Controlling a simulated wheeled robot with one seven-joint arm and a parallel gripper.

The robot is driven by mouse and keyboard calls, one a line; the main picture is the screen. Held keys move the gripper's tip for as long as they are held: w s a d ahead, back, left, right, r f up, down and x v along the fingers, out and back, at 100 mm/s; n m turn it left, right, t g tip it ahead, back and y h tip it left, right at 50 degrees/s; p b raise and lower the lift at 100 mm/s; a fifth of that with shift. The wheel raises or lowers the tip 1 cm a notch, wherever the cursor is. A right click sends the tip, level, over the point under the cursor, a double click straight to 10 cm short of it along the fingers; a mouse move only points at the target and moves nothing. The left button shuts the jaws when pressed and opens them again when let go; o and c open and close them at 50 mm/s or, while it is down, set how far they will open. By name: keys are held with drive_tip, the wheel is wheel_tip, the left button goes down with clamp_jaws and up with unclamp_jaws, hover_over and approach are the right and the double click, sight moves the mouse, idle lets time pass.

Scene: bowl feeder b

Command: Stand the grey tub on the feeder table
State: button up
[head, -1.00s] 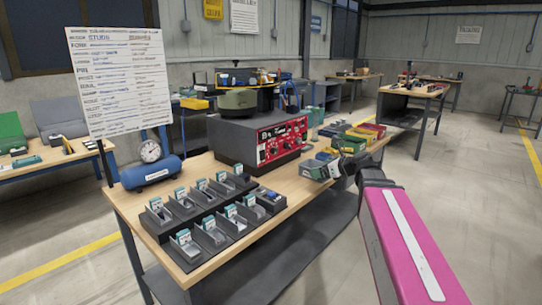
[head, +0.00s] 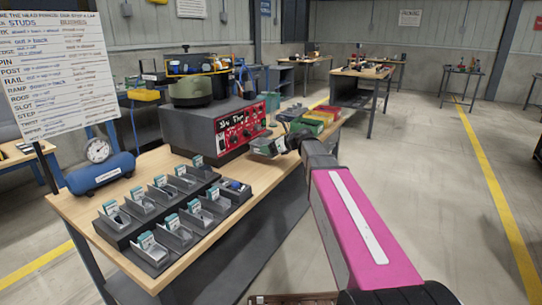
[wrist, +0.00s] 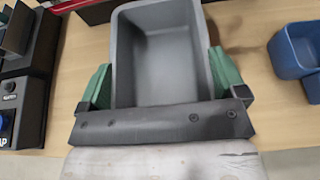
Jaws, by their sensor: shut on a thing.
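The grey tub (wrist: 158,50) shows from above in the wrist view, open and empty, between the two green fingers of my gripper (wrist: 160,84). The fingers press on its left and right walls. In the head view my gripper (head: 267,146) is over the right part of the wooden feeder table (head: 80,207), just right of the red-fronted feeder box (head: 238,128). The tub is mostly hidden or too small there. The tub looks upright, but I cannot tell whether its base touches the table top.
A blue bin (wrist: 292,50) stands to the right of the tub in the wrist view. Coloured bins (head: 324,114) stand behind my gripper. Black holders (head: 150,250) with cards fill the near table, beside a blue tank (head: 102,173). Bare wood shows around the tub.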

drive_tip(key=shift+w+d+f, duration=0.25)
drive_tip(key=shift+w+f, duration=0.1)
drive_tip(key=shift+w, duration=0.2)
drive_tip(key=shift+f, duration=2)
drive_tip(key=o, duration=0.7)
drive_tip(key=shift+f, duration=0.15)
drive_tip(key=shift+r, duration=0.2)
drive_tip(key=v, duration=1.2)
drive_tip(key=shift+f, duration=0.1)
